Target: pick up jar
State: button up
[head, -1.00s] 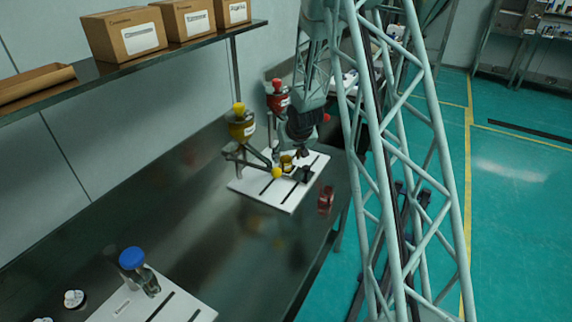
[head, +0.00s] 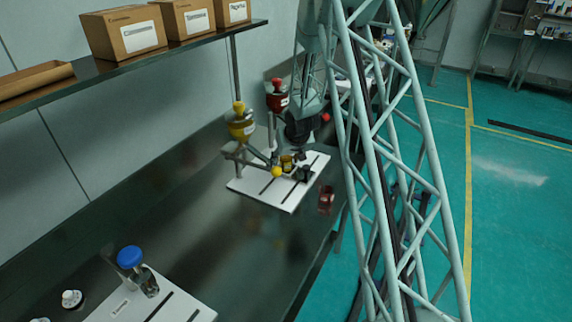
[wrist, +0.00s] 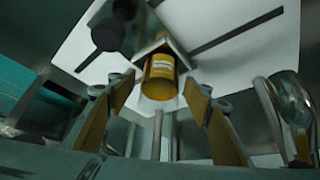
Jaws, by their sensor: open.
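In the wrist view the jar (wrist: 160,78) is in the middle, near the tips of my two fingers. My gripper (wrist: 160,95) is open, with one finger on each side of the jar and visible gaps to it. In the head view my gripper (head: 299,155) is close to the jar and partly hidden by my arm.
A dark jar (head: 304,174) stands just right of the amber one, and a red jar (head: 326,199) is near the bench edge. A yellow funnel (head: 240,126) and a red funnel (head: 277,100) stand behind. A blue-capped item (head: 130,258) is at front left. The middle bench is clear.

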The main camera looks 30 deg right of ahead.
jog(key=shift+w+f, duration=0.1)
jog(key=shift+f, duration=0.1)
jog(key=shift+c, duration=0.2)
jog(key=c, duration=0.9)
jog(key=shift+c, duration=0.2)
jog(key=shift+r, duration=0.15)
jog(key=shift+r+p, duration=0.6)
jog(key=shift+r, duration=1.1)
jog(key=s+a+r, duration=0.1)
jog(key=s+a, duration=0.2)
jog(key=s, duration=1.2)
jog(key=shift+s+r, duration=0.2)
jog(key=shift+s, duration=0.15)
